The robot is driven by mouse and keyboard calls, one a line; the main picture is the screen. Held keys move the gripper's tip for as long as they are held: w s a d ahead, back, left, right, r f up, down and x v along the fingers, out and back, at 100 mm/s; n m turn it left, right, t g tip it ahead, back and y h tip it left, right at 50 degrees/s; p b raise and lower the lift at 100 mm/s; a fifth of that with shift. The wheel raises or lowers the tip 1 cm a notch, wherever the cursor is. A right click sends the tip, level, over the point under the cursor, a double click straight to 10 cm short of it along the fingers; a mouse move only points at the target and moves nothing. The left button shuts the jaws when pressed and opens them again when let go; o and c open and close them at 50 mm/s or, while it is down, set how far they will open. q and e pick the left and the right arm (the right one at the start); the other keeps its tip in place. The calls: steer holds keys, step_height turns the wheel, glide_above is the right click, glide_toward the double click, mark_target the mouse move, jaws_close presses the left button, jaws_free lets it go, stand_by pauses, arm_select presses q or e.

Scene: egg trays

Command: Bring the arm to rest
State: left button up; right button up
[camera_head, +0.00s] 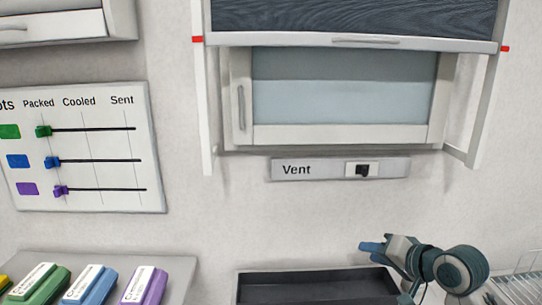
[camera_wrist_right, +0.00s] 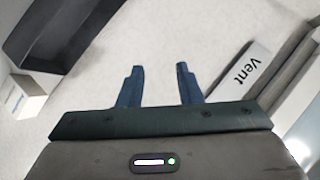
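My right arm comes in at the lower right of the head view. Its gripper (camera_head: 372,247) points left, above the back right corner of a dark tray (camera_head: 312,274). In the right wrist view the two blue fingers of this gripper (camera_wrist_right: 158,72) stand apart with nothing between them. A pale surface shows behind the gap. My left arm and gripper are not in view.
A vent panel (camera_head: 290,169) with a black switch (camera_head: 362,170) is on the wall below a cabinet (camera_head: 345,134). A slider board (camera_head: 100,190) hangs at left. Green, blue and purple labelled blocks (camera_head: 145,287) sit lower left. A wire rack (camera_head: 522,287) stands lower right.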

steer(key=s+f+n+g+h, duration=0.35)
steer(key=s+f, duration=1.15)
steer(key=f, duration=0.5)
steer(key=s+d+f+n+g+h, duration=0.15)
steer(key=s+f, duration=0.25)
steer(key=s, duration=0.6)
steer(key=s+d+f+n+g+h, duration=0.1)
steer(key=s+d+f+g+h, duration=0.2)
steer(key=s, duration=0.6)
step_height(320, 180, down, 31)
steer(key=d, duration=0.2)
steer(key=s+d+f+g+y, duration=0.1)
steer(key=s+f, duration=1.7)
steer(key=f, duration=0.1)
steer(key=shift+m+g, duration=0.4)
